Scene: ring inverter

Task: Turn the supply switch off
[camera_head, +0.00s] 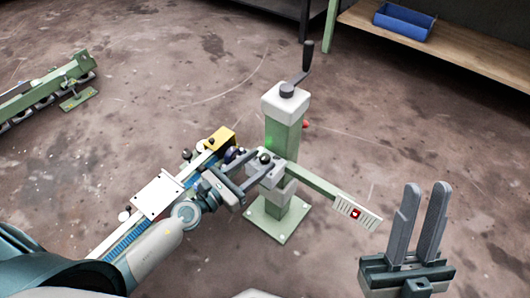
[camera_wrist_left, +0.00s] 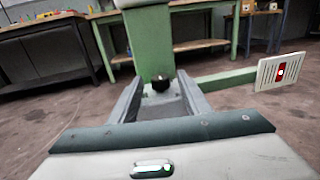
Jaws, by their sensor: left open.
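A red rocker switch (camera_head: 355,213) sits on a white slotted plate (camera_head: 346,208) at the end of a green arm off the post. In the left wrist view the red switch (camera_wrist_left: 281,71) is at the right, outside the jaws. My left gripper (camera_head: 252,172) is open beside the green post (camera_head: 283,135). A black ball knob (camera_head: 265,157) is at its fingertips; in the left wrist view the knob (camera_wrist_left: 160,83) shows between the fingers. I cannot tell whether they touch it. My right gripper (camera_head: 424,190) is open and empty, fingers up, right of the plate.
A crank handle (camera_head: 304,62) tops the post. A rail with a white plate (camera_head: 158,195) and a yellow block (camera_head: 221,139) runs beside my left arm. A green frame (camera_head: 45,90) lies far left. A blue bin (camera_head: 403,22) stands on a bench at the back right.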

